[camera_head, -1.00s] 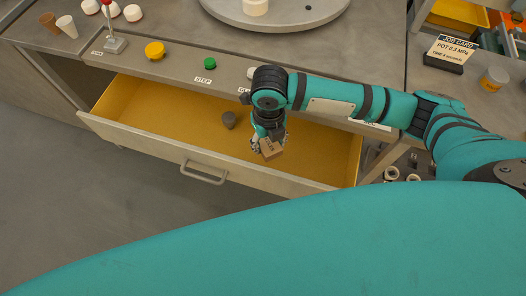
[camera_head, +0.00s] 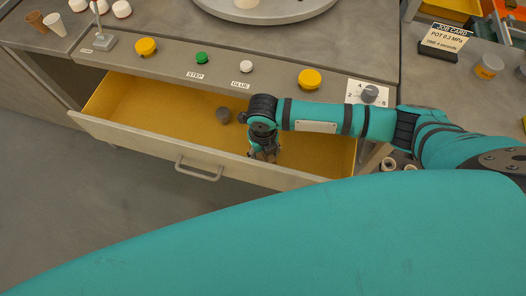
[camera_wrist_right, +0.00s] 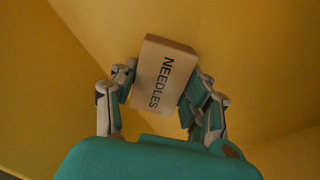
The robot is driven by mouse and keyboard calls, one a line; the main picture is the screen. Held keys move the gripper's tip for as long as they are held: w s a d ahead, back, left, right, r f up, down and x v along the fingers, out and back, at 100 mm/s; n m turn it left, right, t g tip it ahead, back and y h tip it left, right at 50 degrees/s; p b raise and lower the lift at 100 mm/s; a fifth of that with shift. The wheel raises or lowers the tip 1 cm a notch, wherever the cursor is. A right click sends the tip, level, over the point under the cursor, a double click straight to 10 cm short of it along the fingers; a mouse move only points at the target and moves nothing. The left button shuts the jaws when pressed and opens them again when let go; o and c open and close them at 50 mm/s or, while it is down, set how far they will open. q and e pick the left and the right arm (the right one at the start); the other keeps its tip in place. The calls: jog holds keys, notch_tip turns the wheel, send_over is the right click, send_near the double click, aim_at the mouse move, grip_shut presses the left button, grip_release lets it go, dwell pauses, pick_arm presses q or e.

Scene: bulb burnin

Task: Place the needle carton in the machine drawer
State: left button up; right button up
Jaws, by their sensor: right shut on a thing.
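The needle carton (camera_wrist_right: 165,72) is a small tan box lettered NEEDLES, seen in the right wrist view. My right gripper (camera_wrist_right: 163,88) is shut on it, with fingers on both sides. In the head view my right gripper (camera_head: 264,155) is low inside the open machine drawer (camera_head: 150,103), in its right half, and mostly hides the carton. The drawer has a yellow inside and a grey front with a handle. I cannot tell whether the carton touches the drawer floor. My left gripper is not in view.
The drawer's left part is clear. Above it, the panel carries yellow (camera_head: 146,47), green (camera_head: 201,58) and white (camera_head: 246,67) buttons and a grey dial (camera_head: 370,94).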

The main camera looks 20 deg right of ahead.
jog(key=shift+f, duration=0.15)
jog(key=o, duration=1)
jog(key=shift+o, duration=0.2)
notch_tip(320, 180, up, 12)
jog(key=p, duration=0.1)
jog(key=shift+r, duration=0.2)
